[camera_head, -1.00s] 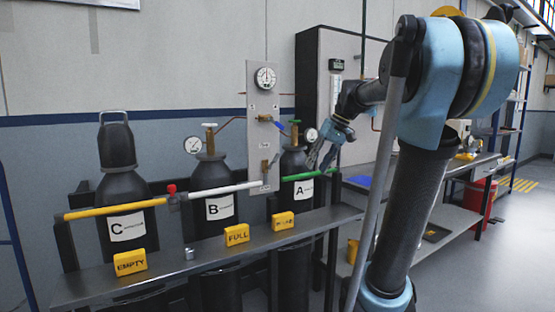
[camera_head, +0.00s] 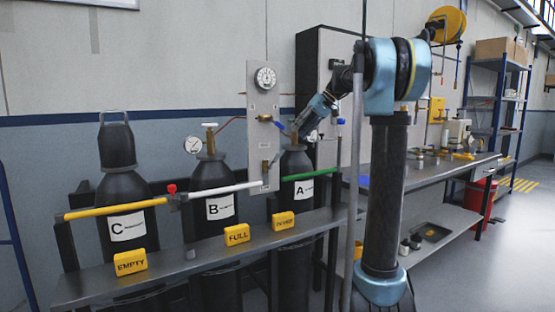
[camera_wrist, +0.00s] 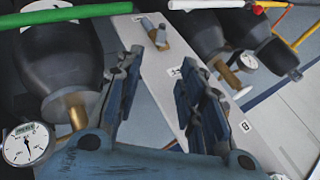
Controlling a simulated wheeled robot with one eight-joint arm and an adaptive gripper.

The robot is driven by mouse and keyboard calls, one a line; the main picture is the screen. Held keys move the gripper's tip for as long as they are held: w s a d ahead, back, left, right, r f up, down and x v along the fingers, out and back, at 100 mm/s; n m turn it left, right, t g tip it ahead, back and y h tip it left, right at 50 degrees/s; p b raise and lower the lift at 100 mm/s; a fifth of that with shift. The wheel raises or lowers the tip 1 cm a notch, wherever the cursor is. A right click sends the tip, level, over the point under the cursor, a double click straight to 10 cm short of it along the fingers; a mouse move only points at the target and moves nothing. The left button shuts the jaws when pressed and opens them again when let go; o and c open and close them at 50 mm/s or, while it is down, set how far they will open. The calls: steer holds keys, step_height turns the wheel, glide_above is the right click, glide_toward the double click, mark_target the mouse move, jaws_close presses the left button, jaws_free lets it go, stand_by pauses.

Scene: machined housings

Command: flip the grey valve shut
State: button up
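The grey valve (camera_head: 266,166) is a small brass valve with a grey lever, low on the pale upright panel (camera_head: 262,90). In the wrist view the valve (camera_wrist: 156,34) shows beyond the fingertips, its grey lever angled off the brass body. My gripper (camera_head: 299,130) is beside the right edge of the panel, above the valve's height and in front of cylinder A (camera_head: 296,165). In the wrist view my gripper (camera_wrist: 162,62) has its fingers apart with nothing between them, clear of the grey valve. The fingertips are hard to make out in the head view.
Another valve (camera_head: 266,118) with a blue lever sits higher on the panel, close to my gripper. A gauge (camera_head: 265,77) is above it. Cylinders B (camera_head: 213,180) and C (camera_head: 122,190) stand left behind coloured bars. Yellow signs, such as FULL (camera_head: 237,235), stand on the front shelf.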

mark_target(278, 156)
steer(key=x, duration=1.5)
steer(key=shift+w, duration=0.1)
jaws_close()
